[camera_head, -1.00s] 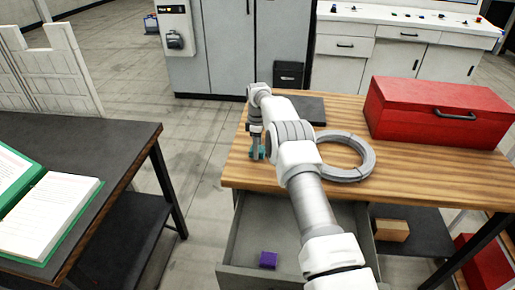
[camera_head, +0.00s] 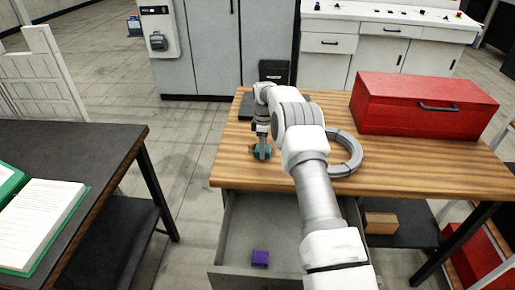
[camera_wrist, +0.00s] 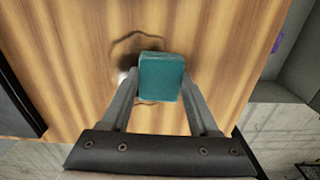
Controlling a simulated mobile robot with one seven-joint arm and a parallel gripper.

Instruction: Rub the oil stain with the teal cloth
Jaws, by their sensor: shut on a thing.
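The teal cloth (camera_wrist: 160,78) is a folded block between the two fingers of my gripper (camera_wrist: 162,92) in the wrist view. My gripper is shut on it. The dark oil stain (camera_wrist: 135,47) shows on the wooden tabletop around the far and left side of the cloth; the cloth hides part of it. In the head view my gripper (camera_head: 262,152) is low over the left part of the table, with a bit of the teal cloth (camera_head: 264,151) at its tip. I cannot tell whether the cloth touches the wood.
A grey ring (camera_head: 346,168) lies right of my gripper, partly behind my arm. A red toolbox (camera_head: 400,108) stands at the back right of the wooden table (camera_head: 420,178). An open drawer (camera_head: 235,235) below holds a purple block (camera_head: 260,257). A dark table (camera_head: 85,150) stands left.

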